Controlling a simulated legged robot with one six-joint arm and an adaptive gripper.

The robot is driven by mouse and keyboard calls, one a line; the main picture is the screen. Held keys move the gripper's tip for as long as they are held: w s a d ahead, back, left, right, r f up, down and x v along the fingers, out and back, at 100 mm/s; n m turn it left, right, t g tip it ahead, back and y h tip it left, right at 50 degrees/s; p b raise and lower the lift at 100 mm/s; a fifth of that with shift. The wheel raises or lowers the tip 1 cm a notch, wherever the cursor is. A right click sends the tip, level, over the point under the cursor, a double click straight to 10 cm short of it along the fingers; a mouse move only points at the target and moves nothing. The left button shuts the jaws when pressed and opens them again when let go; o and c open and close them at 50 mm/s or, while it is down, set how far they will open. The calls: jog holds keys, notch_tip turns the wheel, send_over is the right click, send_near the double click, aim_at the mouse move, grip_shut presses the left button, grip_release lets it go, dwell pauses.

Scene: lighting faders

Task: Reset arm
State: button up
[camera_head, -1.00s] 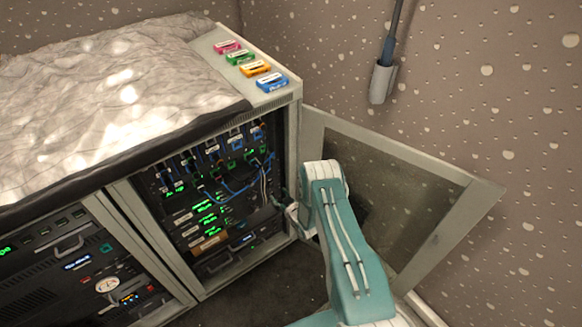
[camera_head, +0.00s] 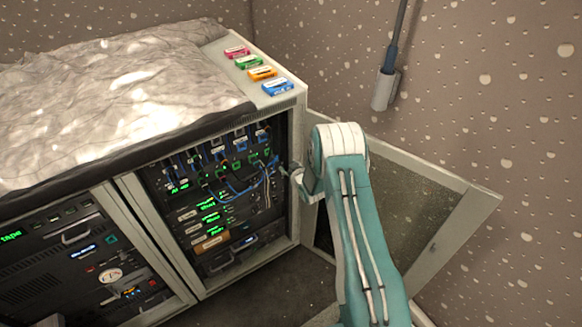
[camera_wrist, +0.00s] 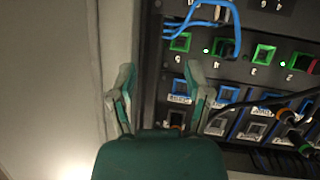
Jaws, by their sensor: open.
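My gripper (camera_wrist: 160,95) is open in the wrist view, its two green-grey fingers spread with nothing between them. It faces the left edge of a dark patch panel (camera_wrist: 150,60) with green-framed and blue-framed sockets. In the head view my gripper (camera_head: 290,170) is small and partly hidden by my teal arm, at the right side of the open rack cabinet (camera_head: 297,200). Blue cables (camera_head: 240,188) loop across the sockets. I cannot tell whether the fingers touch the panel.
The cabinet's mesh door (camera_head: 440,240) stands open to the right, behind my arm. Pink, green, orange and blue cassettes (camera_head: 277,88) lie on the cabinet top beside a crumpled grey cover (camera_head: 100,100). A holder (camera_head: 384,90) hangs on the speckled wall.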

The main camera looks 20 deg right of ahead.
jog(key=shift+r, duration=0.3)
notch_tip(320, 180, up, 17)
jog(key=s+m+g+h, duration=0.1)
jog(key=s+g+h, duration=0.1)
jog(key=s+r+m+g, duration=0.1)
jog(key=s+r+g, duration=0.1)
jog(key=s+r, duration=0.9)
jog(key=s+a+r+g, duration=0.1)
jog(key=s+r, duration=0.2)
jog(key=s, duration=0.7)
jog(key=s+a+r+m+g, duration=0.1)
jog(key=s+a+r, duration=0.1)
jog(key=s, duration=0.9)
jog(key=s+a+r+g, duration=0.1)
jog(key=s+r, duration=0.3)
jog(key=s, duration=0.7)
jog(key=shift+s+a+r+m+g, duration=0.15)
jog(key=shift+a+m+g, duration=0.1)
jog(key=shift+m+g, duration=0.2)
